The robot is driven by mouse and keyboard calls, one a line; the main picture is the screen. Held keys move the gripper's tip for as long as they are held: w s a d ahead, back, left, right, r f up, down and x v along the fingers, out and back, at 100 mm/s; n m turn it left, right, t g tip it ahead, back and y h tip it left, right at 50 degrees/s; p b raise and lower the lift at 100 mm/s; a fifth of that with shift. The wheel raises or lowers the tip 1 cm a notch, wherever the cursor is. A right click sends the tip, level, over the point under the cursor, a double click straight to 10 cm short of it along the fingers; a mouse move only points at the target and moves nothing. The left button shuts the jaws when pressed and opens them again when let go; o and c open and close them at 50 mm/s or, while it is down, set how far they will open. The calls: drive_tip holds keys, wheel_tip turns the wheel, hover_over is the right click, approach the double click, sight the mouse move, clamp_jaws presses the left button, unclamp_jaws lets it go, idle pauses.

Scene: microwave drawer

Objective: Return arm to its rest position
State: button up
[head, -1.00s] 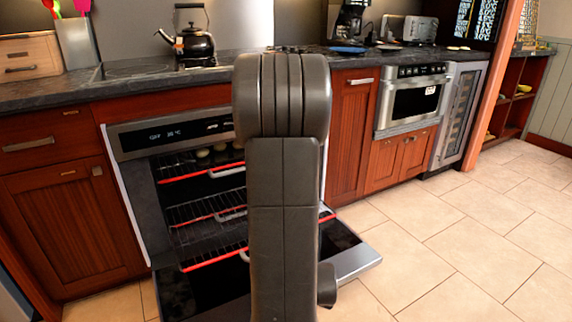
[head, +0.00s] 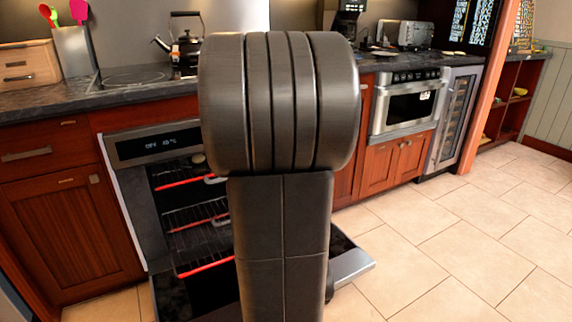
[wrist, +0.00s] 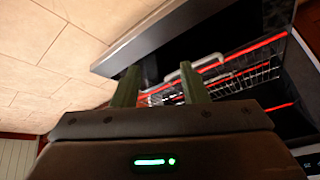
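My arm (head: 282,230) fills the middle of the head view and hides part of the oven; my gripper is not seen there. In the wrist view my gripper (wrist: 160,88) shows two greenish fingers standing well apart with nothing between them. The gripper is open. The oven (head: 157,148) has its door (head: 350,266) folded down. Its racks with red front edges (head: 195,218) show inside. In the wrist view the open door (wrist: 165,38) and the racks (wrist: 225,70) lie beyond the fingers.
A dark counter (head: 50,93) with a kettle (head: 186,48) runs above the oven. A built-in microwave (head: 408,103) stands at the right, above wooden doors (head: 395,163). The tiled floor (head: 460,240) at the right is clear. The lowered door sticks out over the floor.

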drive_tip(key=shift+s+d+r, duration=0.1)
drive_tip(key=shift+s+r, duration=0.05)
drive_tip(key=shift+r, duration=0.35)
